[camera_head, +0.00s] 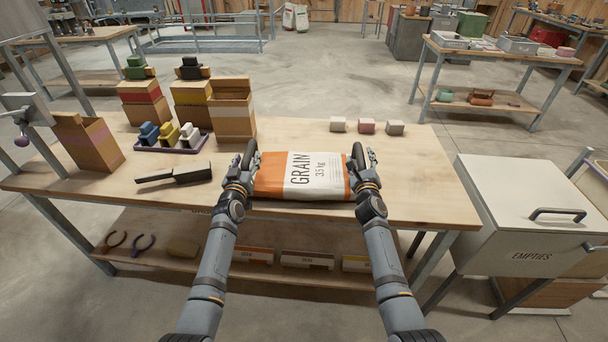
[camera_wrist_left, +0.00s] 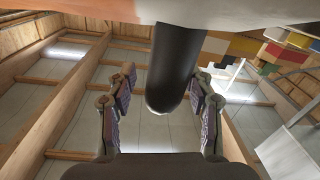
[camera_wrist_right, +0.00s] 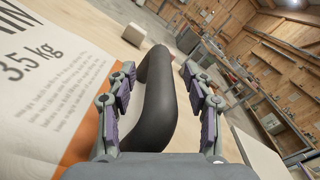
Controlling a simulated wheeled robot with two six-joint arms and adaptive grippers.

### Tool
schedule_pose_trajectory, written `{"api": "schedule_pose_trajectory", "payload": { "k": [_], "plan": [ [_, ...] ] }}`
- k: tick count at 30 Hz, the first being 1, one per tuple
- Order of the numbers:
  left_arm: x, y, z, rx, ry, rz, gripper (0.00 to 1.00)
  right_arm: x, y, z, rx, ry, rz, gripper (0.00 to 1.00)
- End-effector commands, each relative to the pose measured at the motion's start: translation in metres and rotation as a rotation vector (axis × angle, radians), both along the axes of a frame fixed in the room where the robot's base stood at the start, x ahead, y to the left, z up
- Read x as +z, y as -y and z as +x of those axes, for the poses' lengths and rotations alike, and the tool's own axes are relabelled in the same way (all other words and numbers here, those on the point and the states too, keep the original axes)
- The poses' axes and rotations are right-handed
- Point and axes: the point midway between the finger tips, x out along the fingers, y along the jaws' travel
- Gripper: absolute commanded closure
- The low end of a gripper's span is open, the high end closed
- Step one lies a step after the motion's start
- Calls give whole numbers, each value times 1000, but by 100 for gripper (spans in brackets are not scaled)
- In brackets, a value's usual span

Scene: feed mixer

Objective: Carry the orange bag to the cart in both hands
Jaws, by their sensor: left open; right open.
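The orange and white bag (camera_head: 325,182), printed GRAIN 3.5 kg, lies flat at the front edge of the workbench. It has a dark handle at each end. My left gripper (camera_head: 247,160) is open at the left handle, which passes between its fingers in the left wrist view (camera_wrist_left: 172,70). My right gripper (camera_head: 364,162) is open at the right handle, which stands between its fingers in the right wrist view (camera_wrist_right: 155,110). Neither gripper is closed on its handle. I cannot make out a thing that is clearly the cart.
On the workbench (camera_head: 420,190), a dark brush-like tool (camera_head: 175,173), a purple tray (camera_head: 205,143) of coloured scoops and several cartons stand left. Small blocks (camera_head: 366,126) sit behind the bag. A pale box marked EMPTIES (camera_head: 500,225) is at right. Open floor lies behind the bench.

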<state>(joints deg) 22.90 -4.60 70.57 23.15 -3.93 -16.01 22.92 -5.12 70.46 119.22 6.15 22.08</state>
Motion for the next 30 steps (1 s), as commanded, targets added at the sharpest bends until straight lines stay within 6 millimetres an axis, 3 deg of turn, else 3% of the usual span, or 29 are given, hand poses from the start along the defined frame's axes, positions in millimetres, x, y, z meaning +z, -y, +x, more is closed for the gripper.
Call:
{"api": "schedule_pose_trajectory", "payload": {
  "k": [14,26,30],
  "plan": [
    [0,0,9,2,0,1,48,0,0,9,2,0,2,48],
    [0,0,9,2,0,2,99,0,1,9,1,0,0,99],
    [0,-1,9,2,0,2,100,0,1,9,1,0,-1,100]
  ]
}}
